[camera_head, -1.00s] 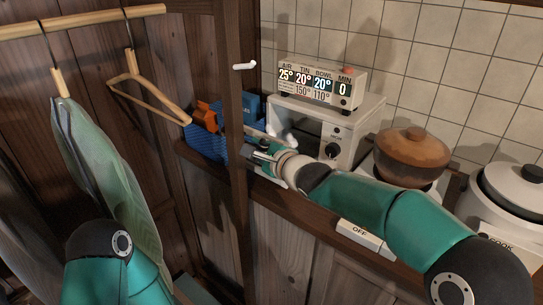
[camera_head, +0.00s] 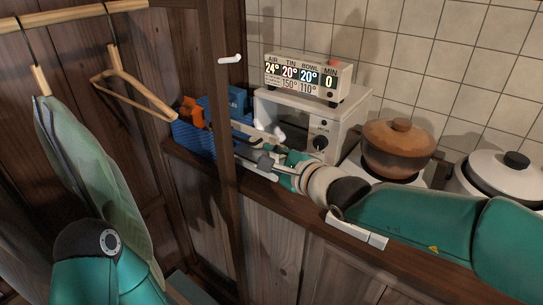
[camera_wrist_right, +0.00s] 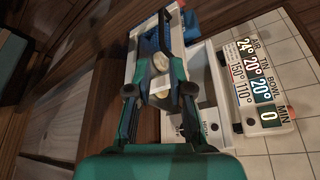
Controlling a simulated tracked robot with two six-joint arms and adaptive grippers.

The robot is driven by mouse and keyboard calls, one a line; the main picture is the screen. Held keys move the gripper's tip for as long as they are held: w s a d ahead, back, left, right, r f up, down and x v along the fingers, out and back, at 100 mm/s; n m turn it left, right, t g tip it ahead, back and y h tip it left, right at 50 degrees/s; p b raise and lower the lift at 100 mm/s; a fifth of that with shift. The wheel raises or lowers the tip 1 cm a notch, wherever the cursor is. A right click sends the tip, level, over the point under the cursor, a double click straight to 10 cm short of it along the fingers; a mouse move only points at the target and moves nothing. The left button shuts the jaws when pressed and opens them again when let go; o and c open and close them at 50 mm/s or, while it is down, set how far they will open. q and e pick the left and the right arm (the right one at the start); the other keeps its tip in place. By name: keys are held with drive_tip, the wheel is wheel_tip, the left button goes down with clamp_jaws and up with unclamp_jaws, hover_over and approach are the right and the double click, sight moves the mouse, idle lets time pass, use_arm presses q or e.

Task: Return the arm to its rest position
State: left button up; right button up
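My right arm, teal with a pale wrist ring, comes in from the right in the head view. My left arm shows only as a teal link at the lower left of the head view. The left gripper is out of view.
A dark wooden post (camera_head: 221,150) stands close by the right gripper's fingertips. A blue basket (camera_head: 193,138) with orange and blue things is behind it. The white oven (camera_head: 270,105), display box (camera_head: 303,77), brown pot (camera_head: 399,150) and white cooker (camera_head: 495,178) line the counter. A jacket (camera_head: 90,175) hangs left.

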drive_tip(key=s+d+f+n+g+h+p, duration=0.2)
drive_tip(key=s+d+f+g, duration=0.15)
drive_tip(key=f, duration=0.55)
drive_tip(key=s+d+f+n+g+h+p, duration=0.15)
drive_tip(key=s+d+f, duration=0.3)
drive_tip(key=f, duration=0.45)
drive_tip(key=s+d+f+n+g+h+p, duration=0.2)
drive_tip(key=s+d+f+n+g+p, duration=0.15)
drive_tip(key=f, duration=0.65)
drive_tip(key=s+d+f+n+g+p, duration=0.1)
drive_tip(key=s+d+f+n+p, duration=0.1)
drive_tip(key=s, duration=0.7)
drive_tip(key=s+d+f+n+g+p, duration=0.2)
drive_tip(key=s+f+n, duration=0.3)
drive_tip(key=s, duration=0.5)
drive_tip(key=shift+d+f, duration=0.15)
drive_tip(key=shift+d, duration=0.6)
